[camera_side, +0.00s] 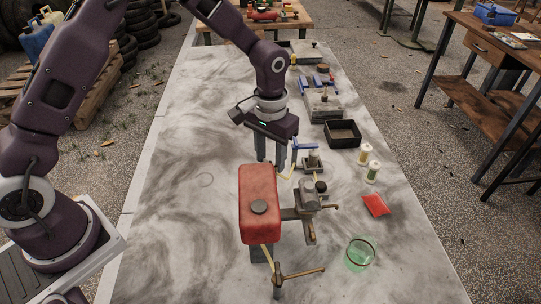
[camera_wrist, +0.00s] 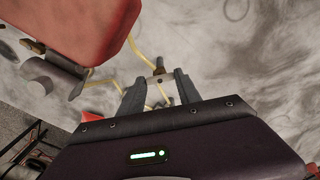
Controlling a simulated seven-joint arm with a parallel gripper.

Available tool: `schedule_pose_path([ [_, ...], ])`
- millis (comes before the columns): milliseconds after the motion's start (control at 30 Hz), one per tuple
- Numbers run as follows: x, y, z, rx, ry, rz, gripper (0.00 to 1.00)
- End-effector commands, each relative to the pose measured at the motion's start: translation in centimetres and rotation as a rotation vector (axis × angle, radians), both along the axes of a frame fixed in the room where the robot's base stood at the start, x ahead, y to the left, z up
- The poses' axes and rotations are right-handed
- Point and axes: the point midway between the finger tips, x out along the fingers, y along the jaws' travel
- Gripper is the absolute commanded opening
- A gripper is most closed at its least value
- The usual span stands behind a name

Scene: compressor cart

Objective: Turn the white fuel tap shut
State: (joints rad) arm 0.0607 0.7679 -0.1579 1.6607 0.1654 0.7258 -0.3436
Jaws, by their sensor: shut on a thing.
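My gripper (camera_side: 269,160) points down just behind the red fuel tank (camera_side: 258,190) in the side view. In the wrist view its two fingers (camera_wrist: 159,88) stand on either side of a small fuel tap (camera_wrist: 158,73), shut on its short handle. The tap has yellow hose on both sides, and its handle looks greyish, pointing toward the gripper. The tap is too hidden in the side view to make out. The red tank also shows at upper left in the wrist view (camera_wrist: 75,30). Whether the handle is fully turned I cannot tell.
A grey engine part (camera_side: 308,195) sits right of the tank. A blue-handled fitting (camera_side: 298,146) is close right of my gripper. A brass-lever tap (camera_side: 279,279) and a green glass jar (camera_side: 359,254) stand in front. The bench's left side is clear.

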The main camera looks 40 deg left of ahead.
Motion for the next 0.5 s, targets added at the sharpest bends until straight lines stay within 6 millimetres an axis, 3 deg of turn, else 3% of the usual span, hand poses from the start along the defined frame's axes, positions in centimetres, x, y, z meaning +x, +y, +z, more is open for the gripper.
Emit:
schedule_pose_path([
  [500, -0.02, 0.0, 0.02, -0.001, 0.001, -0.479, 0.0],
])
